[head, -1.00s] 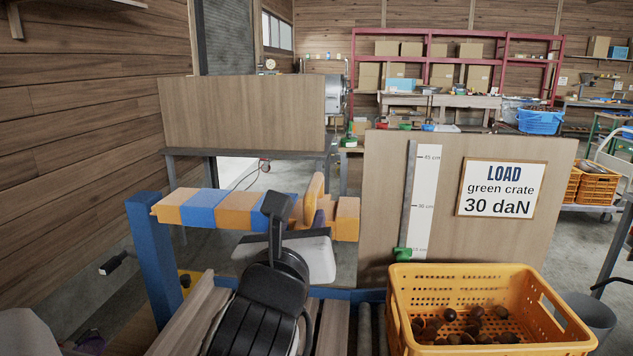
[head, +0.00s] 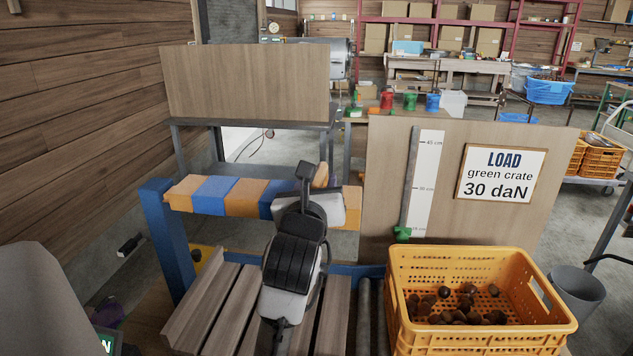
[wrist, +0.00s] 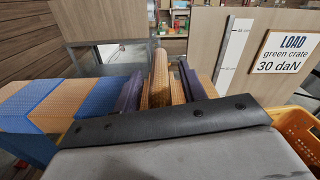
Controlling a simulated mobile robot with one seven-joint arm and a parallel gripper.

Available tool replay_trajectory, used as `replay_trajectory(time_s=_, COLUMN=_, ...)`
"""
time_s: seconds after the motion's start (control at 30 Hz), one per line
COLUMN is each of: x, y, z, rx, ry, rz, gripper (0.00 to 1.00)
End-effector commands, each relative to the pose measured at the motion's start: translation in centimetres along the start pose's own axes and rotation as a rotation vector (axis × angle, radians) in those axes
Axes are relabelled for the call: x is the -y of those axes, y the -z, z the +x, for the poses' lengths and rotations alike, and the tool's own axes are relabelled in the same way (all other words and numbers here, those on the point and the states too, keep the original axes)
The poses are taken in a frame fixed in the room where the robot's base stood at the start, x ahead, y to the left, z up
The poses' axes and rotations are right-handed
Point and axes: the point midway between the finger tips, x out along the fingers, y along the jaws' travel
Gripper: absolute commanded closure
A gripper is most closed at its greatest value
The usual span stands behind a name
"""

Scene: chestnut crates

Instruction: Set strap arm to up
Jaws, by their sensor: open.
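The strap arm appears to be the bar with orange and blue bands (head: 217,195). It lies nearly level, running right from a blue post (head: 167,240). It also shows at the left of the wrist view (wrist: 62,102). Near its right end a wooden-coloured upright handle (wrist: 159,78) stands up; in the head view only its top (head: 321,174) shows behind my wrist. My gripper (wrist: 161,88) is open, with one dark purple finger on each side of the handle. I cannot tell whether the fingers touch it. In the head view my wrist hides the fingers.
A board with a height scale (head: 427,185) and green marker (head: 402,233) stands right of the bar, bearing a "LOAD green crate 30 daN" sign (head: 499,175). A yellow crate (head: 480,260) of chestnuts stands in front. Another wooden board (head: 245,83) is behind the bar.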

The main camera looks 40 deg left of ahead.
Motion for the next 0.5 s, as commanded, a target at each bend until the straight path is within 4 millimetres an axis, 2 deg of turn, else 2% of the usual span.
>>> replay_trajectory(time_s=0.17, x=0.00, y=0.02, z=0.00, rx=0.000, ry=0.000, rz=0.000, gripper=0.59)
replay_trajectory(time_s=0.5, x=0.01, y=-0.02, z=-0.03, rx=0.001, ry=0.000, rz=0.000, gripper=1.00)
